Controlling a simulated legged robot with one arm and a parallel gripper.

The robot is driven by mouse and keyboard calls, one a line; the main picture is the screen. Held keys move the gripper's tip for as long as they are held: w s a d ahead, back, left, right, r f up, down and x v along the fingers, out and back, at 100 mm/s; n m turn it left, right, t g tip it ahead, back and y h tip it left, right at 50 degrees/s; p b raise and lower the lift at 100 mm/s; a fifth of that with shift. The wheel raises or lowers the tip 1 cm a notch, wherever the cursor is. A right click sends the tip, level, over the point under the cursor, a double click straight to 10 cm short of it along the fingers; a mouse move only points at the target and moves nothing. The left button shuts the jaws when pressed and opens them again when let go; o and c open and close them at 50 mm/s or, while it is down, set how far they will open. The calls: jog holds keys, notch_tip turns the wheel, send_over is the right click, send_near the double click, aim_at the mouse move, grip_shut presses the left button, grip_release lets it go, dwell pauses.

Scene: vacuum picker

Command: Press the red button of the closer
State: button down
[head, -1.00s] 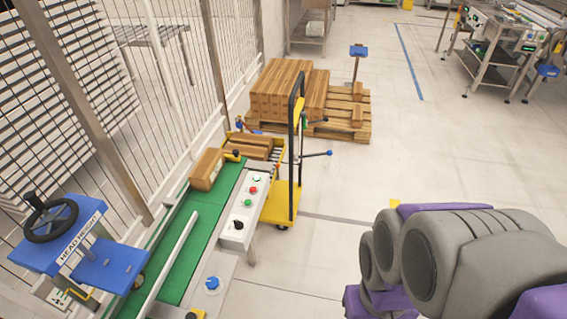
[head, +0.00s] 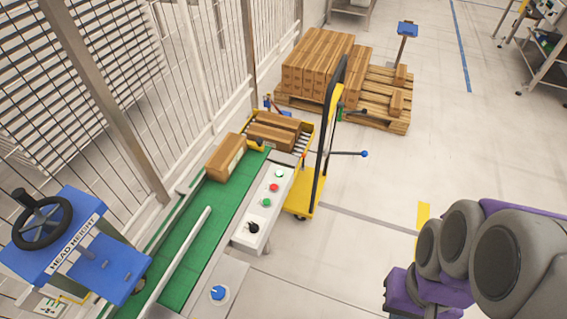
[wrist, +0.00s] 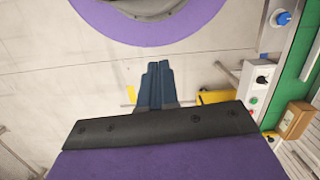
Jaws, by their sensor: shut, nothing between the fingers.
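The red button (head: 274,188) sits on a pale control box (head: 248,234) beside the green conveyor, in the head view. White, green and black controls share the same box. The control box also shows at the right in the wrist view (wrist: 262,84). My gripper (wrist: 159,66) shows in the wrist view with its dark fingers together and nothing between them, well apart from the box. In the head view only my grey and purple arm shows at the lower right; the fingers are out of that view.
A green conveyor (head: 196,258) carries a cardboard box (head: 226,158). A yellow trolley (head: 303,204) with a tall black handle stands just beyond the control box. Blue handwheel equipment (head: 72,250) is at the left by a mesh fence.

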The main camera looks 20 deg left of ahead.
jog(key=w+a+m+y+p, duration=0.2)
jog(key=w+a+y, duration=0.3)
jog(key=w+a, duration=1)
jog(key=w+a+m+y+p, duration=0.2)
jog(key=w+a+y, duration=0.3)
jog(key=w+a, duration=1)
jog(key=w+a+f+m+t+p, duration=0.25)
jog(key=w+a+f+m, duration=0.3)
jog(key=a+f, duration=0.3)
jog(key=w+d+f+m+t, duration=0.1)
jog(key=w+f+m, duration=0.1)
jog(key=f, duration=0.5)
jog(key=w+d+f+m+t+h, duration=0.1)
jog(key=w+d+f+m+t, duration=0.1)
jog(key=w+f, duration=0.2)
notch_tip(320, 180, down, 3)
jog(key=shift+w+f+h, duration=0.1)
jog(key=shift+w+h, duration=0.05)
jog(key=shift+h, duration=0.15)
